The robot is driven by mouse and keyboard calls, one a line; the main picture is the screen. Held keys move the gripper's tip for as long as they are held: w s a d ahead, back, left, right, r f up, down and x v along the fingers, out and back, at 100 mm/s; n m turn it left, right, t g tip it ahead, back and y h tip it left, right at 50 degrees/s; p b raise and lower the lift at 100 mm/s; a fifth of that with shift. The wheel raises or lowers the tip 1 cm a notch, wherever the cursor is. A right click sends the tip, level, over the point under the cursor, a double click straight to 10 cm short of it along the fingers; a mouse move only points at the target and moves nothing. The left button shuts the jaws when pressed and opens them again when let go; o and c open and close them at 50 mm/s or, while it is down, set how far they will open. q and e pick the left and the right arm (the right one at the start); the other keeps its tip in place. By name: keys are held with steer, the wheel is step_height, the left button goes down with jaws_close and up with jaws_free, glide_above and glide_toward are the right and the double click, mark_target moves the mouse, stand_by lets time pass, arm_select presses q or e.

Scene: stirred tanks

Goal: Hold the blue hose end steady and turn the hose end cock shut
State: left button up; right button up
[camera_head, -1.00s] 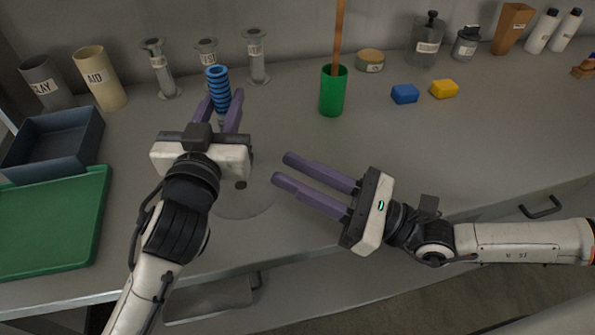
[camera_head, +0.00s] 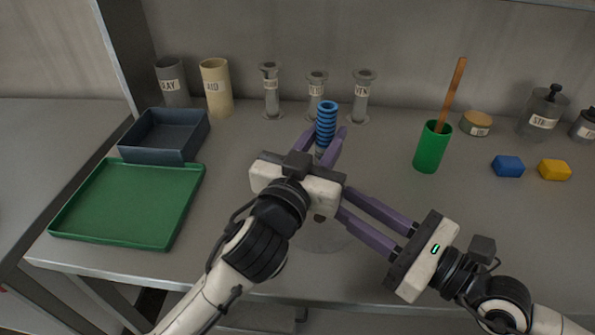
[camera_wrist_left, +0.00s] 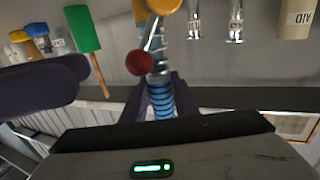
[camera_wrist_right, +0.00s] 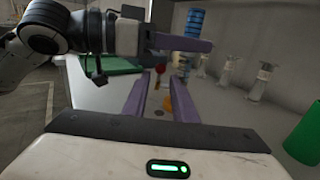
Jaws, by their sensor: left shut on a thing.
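The blue ribbed hose end (camera_head: 327,122) stands upright near the back of the bench. My left gripper (camera_head: 324,146) is shut on it from the front. The hose end also shows in the left wrist view (camera_wrist_left: 162,102), with the cock's lever and red ball knob (camera_wrist_left: 139,62) beyond it. The red knob shows small between the fingers in the right wrist view (camera_wrist_right: 160,69). My right gripper (camera_head: 343,204) is open and empty, its fingers pointing at the left gripper from the right. Its fingertips are partly hidden behind the left gripper in the head view, where the cock is hidden too.
Several grey glass-like stands (camera_head: 317,95) are behind the hose end. A green cup with a wooden stick (camera_head: 431,150) stands to the right, near blue (camera_head: 508,166) and yellow (camera_head: 555,170) blocks. A green tray (camera_head: 130,205) and a dark bin (camera_head: 155,155) lie left.

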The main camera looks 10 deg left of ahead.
steer(key=x, duration=1.2)
steer(key=shift+w+f, duration=0.1)
steer(key=shift+f, duration=0.05)
steer(key=shift+d, duration=0.1)
jaws_close()
